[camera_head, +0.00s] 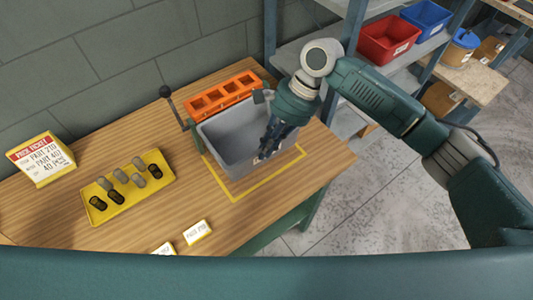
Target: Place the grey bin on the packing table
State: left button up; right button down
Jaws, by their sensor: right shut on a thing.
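The grey bin (228,141) is an open, roughly upright tub over the wooden table (120,225), at the inner part of a yellow outlined rectangle. I cannot tell whether its base touches the tabletop. My right gripper (266,150) reaches down from the upper right and is shut on the bin's right wall. The gripper hides part of that wall and the bin's inside. The bin looks empty where I can see in. My left gripper is not in view.
Behind the bin stand an orange slotted block (222,95) and a black-knobbed lever (172,103). A yellow tray (128,200) of small cylinders, a pick ticket sign (40,160) and label cards (197,232) lie left and in front. Shelves with a red bin (388,40) stand at upper right.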

jog(key=shift+f+p, duration=0.3)
jog(key=shift+f, duration=1.6)
jog(key=c, duration=1.9)
grip_release()
jog(key=shift+f, duration=0.15)
jog(key=shift+r, duration=0.2)
jog(key=b+v, duration=0.3)
jog(key=v, duration=0.9)
